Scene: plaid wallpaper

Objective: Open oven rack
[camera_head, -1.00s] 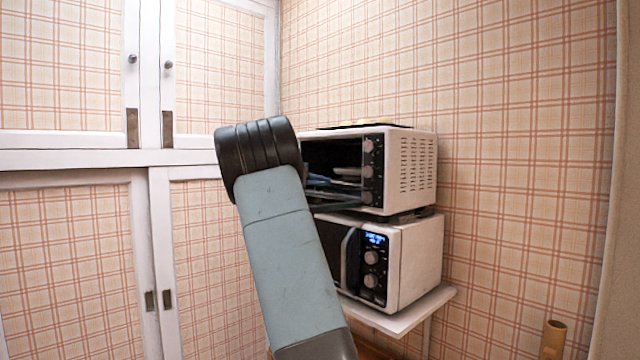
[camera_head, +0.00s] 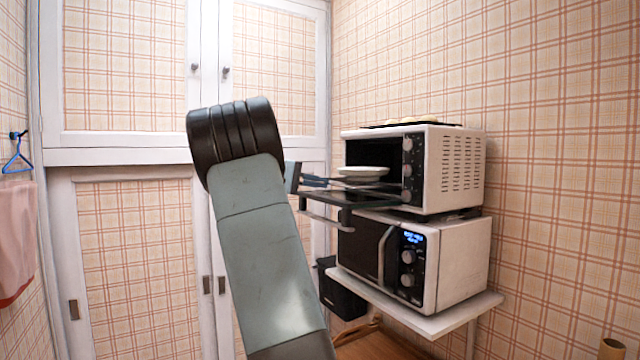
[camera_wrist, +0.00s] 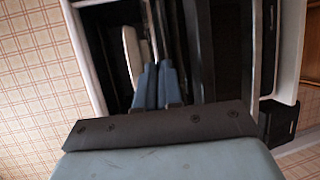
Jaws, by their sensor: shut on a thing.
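The oven (camera_head: 455,170) is the white upper appliance, with its front door (camera_head: 350,197) folded down and its cavity open. Its rack (camera_head: 375,185) lies level and shows as a thin edge reaching forward out of the cavity, over the lowered door. A white plate (camera_head: 362,171) is at the oven's mouth, at rack height; it also shows in the wrist view (camera_wrist: 132,55). My gripper (camera_head: 318,182) has blue fingers and is at the front of the rack. In the wrist view my gripper (camera_wrist: 156,82) is shut on the rack's thin edge; the exact contact is partly hidden.
A microwave (camera_head: 440,265) stands beneath the oven on a white shelf (camera_head: 430,318). A black bin (camera_head: 342,290) is under the shelf. White cabinets (camera_head: 130,155) stand behind my arm. A pink towel (camera_head: 15,240) hangs at the far left.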

